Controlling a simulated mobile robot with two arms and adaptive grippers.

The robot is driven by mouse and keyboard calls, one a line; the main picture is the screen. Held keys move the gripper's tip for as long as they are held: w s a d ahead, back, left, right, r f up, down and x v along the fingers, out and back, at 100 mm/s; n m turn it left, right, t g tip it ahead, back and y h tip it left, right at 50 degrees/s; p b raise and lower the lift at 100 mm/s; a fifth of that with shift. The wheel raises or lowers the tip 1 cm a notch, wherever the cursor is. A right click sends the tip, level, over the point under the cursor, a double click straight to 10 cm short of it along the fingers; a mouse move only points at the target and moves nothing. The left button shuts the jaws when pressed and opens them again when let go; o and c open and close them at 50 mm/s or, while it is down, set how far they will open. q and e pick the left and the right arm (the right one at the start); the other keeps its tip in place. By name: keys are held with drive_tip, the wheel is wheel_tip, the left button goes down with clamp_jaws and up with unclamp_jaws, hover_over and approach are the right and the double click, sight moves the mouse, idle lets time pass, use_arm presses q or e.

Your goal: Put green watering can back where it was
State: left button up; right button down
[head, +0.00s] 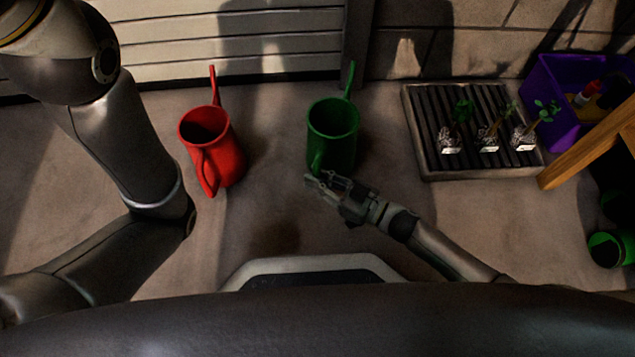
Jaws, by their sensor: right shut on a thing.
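The green watering can (334,132) stands upright near the middle of the head view, its spout pointing to the back. My right gripper (322,181) reaches in from the lower right and is shut on the can's near side, at its handle. The fingers hide part of the handle. I cannot tell whether the can's base touches the floor. A red watering can (223,152) stands to its left, with a clear gap between them. My left arm comes in at the left, but its gripper is out of view.
A slatted tray (422,140) with several small seedlings lies to the right of the green can. A wall runs along the back. Floor (275,205) between the cans and my base is clear.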

drive_tip(key=shift+r, duration=0.1)
drive_tip(key=shift+f, duration=0.2)
drive_tip(key=c, duration=1.5)
unclamp_jaws()
drive_tip(key=shift+o, duration=0.2)
drive_tip(key=shift+d+r, duration=0.1)
drive_tip(key=shift+r, duration=0.1)
drive_tip(key=p+v, duration=0.5)
drive_tip(key=v, duration=0.7)
